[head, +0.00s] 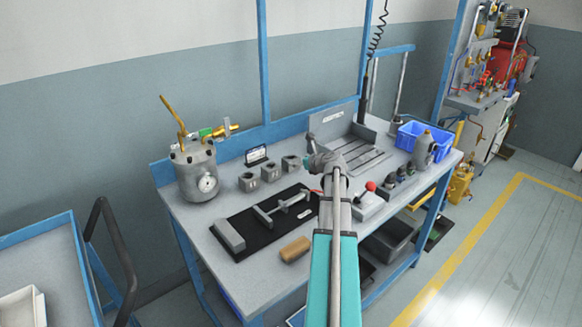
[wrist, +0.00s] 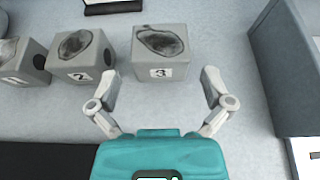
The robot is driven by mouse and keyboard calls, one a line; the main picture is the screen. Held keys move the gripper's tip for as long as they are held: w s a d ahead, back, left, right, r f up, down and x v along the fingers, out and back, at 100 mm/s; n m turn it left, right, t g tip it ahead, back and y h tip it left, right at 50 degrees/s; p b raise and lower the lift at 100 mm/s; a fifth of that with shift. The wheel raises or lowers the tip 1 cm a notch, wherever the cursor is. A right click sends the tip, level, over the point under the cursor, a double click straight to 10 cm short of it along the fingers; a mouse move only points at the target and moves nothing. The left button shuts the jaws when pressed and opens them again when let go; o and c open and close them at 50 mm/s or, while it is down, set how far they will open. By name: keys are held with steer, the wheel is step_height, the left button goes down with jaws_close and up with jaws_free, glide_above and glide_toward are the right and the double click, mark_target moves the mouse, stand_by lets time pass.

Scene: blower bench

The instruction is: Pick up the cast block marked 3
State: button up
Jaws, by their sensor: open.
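The cast block marked 3 (wrist: 160,53) is a grey cube with a dark hollow in its top and a white label on its front. It stands on the bench top, and in the head view it is the rightmost block (head: 291,164) of a row. My gripper (wrist: 210,77) is open and empty, with its two fingers spread on the near side of block 3, apart from it. In the head view the gripper (head: 312,150) is just right of the block; its fingertips are hard to make out there.
Block 2 (wrist: 82,55) and block 1 (wrist: 22,62) stand left of block 3. A small sign (head: 256,155) stands behind them. A black mat (head: 262,226) with a metal clamp lies in front. A grey slotted fixture (head: 357,157) is to the right. A pressure pot (head: 196,172) stands at left.

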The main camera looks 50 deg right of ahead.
mark_target(291, 157)
steer(key=shift+w, duration=0.1)
stand_by(0.3)
steer(key=shift+b+x, duration=1.05)
steer(key=shift+x, duration=1.55)
steer(key=shift+c, duration=0.3)
steer(key=c, duration=1)
steer(key=shift+r, duration=0.15)
step_height(291, 157, up, 2)
steer(key=p, duration=0.2)
steer(key=shift+r+p, duration=0.1)
steer(key=shift+p, duration=0.25)
steer(key=s+d+r+p, duration=1)
steer(key=shift+r, duration=0.25)
